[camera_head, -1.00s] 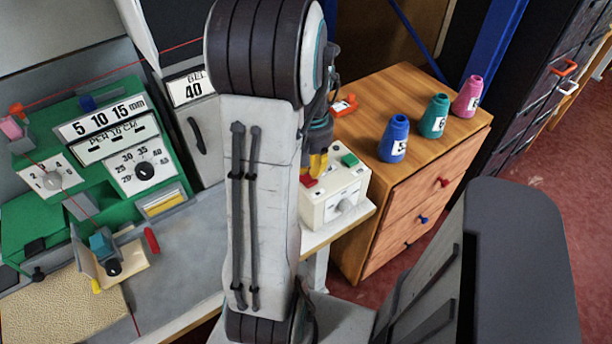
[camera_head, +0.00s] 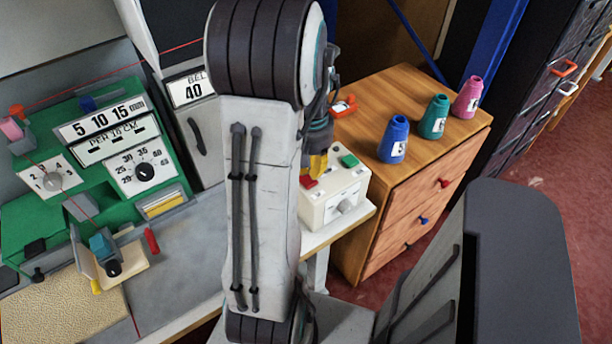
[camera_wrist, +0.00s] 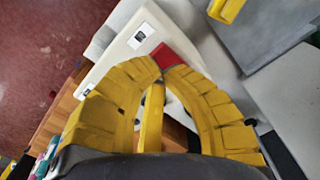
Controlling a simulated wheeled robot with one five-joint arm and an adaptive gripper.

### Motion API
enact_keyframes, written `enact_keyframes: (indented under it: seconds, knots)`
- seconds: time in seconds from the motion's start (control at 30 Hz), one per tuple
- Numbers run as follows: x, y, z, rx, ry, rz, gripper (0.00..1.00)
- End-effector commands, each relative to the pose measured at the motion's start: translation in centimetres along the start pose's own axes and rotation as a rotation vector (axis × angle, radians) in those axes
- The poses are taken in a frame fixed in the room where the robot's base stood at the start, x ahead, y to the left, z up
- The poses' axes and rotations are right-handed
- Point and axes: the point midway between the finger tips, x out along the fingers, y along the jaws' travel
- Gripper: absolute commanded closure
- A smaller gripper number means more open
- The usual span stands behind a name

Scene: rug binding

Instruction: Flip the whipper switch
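A cream control box (camera_head: 325,213) with a red button (camera_head: 308,182), a green button (camera_head: 349,160) and a round dial (camera_head: 345,206) stands on a pale ledge, right of my arm. I cannot tell which part is the whipper switch. My gripper (camera_head: 318,170) is over the box, close to the red button; its yellow fingertips show beside my arm. In the wrist view, the curved yellow fingers of my gripper (camera_wrist: 161,68) come together at the tips, just short of the red button (camera_wrist: 164,56). I cannot tell whether they touch it. My arm hides part of the box's left side.
A wooden drawer cabinet (camera_head: 400,215) stands right of the box, bearing blue (camera_head: 393,138), green (camera_head: 433,116) and pink (camera_head: 467,97) cones and a small orange-red item (camera_head: 344,104). A green machine panel (camera_head: 150,117) with dials is at left. Red floor lies at right.

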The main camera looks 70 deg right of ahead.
Motion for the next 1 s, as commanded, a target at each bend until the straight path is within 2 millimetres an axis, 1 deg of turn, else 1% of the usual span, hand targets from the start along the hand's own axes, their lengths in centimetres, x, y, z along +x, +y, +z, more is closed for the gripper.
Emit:
enact_keyframes:
  seconds: [0.4,1.0]
  knots:
    - [0.14,0.0,0.0,0.0,0.0,0.0,1.0]
    - [0.94,0.0,0.01,0.0,0.0,0.0,1.0]
